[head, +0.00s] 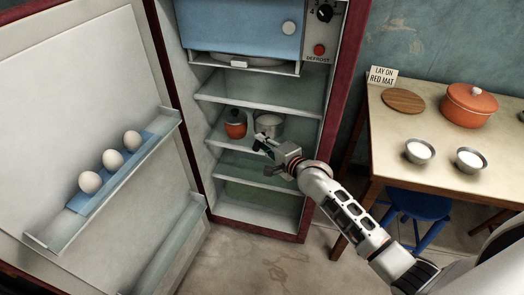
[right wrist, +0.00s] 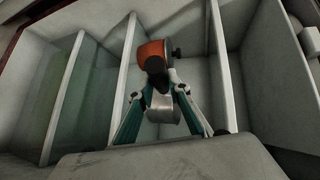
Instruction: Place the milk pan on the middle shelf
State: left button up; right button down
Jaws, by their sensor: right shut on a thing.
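The milk pan (head: 269,125) is a small grey metal pan inside the open fridge, right of an orange pot. My right gripper (head: 264,146) reaches into the fridge from the front right and is shut on the milk pan. In the right wrist view, the pan's pale body (right wrist: 163,112) shows between the fingers, with a dark part in front of the fingertips. The pan is at the level of the middle shelf (head: 222,142); I cannot tell whether it touches the shelf. My left gripper is not in view.
The orange pot (head: 235,124) stands on the middle shelf, close to the pan's left. The upper shelf (head: 230,90) and lower shelf (head: 235,166) look empty. The open door (head: 75,85) holds several eggs at left. A table (head: 395,145) with a red casserole (head: 470,106) stands at right.

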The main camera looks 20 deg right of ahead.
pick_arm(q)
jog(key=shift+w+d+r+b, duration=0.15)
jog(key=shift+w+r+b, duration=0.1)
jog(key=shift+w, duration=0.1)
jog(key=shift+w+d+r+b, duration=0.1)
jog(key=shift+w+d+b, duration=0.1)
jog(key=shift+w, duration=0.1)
pick_arm(e)
notch_tip(320, 180, down, 3)
jog(key=shift+f, duration=0.2)
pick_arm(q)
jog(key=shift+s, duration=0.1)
pick_arm(e)
jog(key=shift+f, duration=0.2)
jog(key=c, duration=1.9)
grip_release()
jog(key=shift+f, duration=0.1)
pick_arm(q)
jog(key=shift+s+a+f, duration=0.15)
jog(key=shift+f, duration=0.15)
